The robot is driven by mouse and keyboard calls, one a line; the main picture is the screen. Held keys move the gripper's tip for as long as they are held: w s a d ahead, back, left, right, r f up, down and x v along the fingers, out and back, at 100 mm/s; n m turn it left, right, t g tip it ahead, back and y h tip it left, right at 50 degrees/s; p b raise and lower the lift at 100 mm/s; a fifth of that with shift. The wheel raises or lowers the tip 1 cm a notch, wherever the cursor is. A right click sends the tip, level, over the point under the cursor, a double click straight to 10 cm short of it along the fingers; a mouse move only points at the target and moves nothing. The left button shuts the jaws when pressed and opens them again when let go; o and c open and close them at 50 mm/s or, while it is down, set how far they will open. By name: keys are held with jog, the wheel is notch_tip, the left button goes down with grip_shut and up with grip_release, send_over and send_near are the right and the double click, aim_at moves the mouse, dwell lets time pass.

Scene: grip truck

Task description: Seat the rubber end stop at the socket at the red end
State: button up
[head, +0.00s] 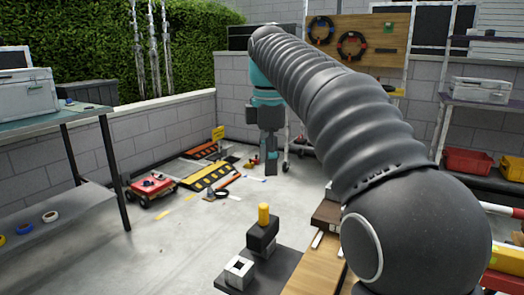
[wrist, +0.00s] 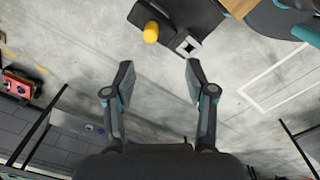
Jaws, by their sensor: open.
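A black block (head: 262,236) with an upright yellow knob (head: 263,214), which looks like the rubber end stop, stands on a dark surface (head: 283,268) at the front middle. In the wrist view the yellow knob (wrist: 151,32) shows at the top, left of centre. A pale square piece with a dark opening (head: 238,271) sits beside the block; it also shows in the wrist view (wrist: 188,45). My gripper (head: 271,166) hangs farther back, apart from them. Its fingers are open and empty in the wrist view (wrist: 160,72). I cannot make out a socket at a red end.
A red-and-white bar (head: 503,211) is cut off at the right edge. My arm hides much of the right side. A red cart (head: 152,186) and yellow-black ramps (head: 210,176) stand on the floor. Red and yellow bins (head: 467,161) are at right.

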aim_at(263, 205)
jog(key=shift+n, duration=0.6)
jog(key=f+b, duration=0.1)
jog(key=f, duration=0.3)
jog(key=w+f+b, duration=0.1)
jog(key=f, duration=0.4)
jog(key=w+f+b, duration=0.1)
jog(key=f+b, duration=0.1)
jog(key=f, duration=0.2)
jog(key=shift+a+f, duration=0.35)
jog(key=shift+a, duration=0.05)
jog(key=c, duration=1.1)
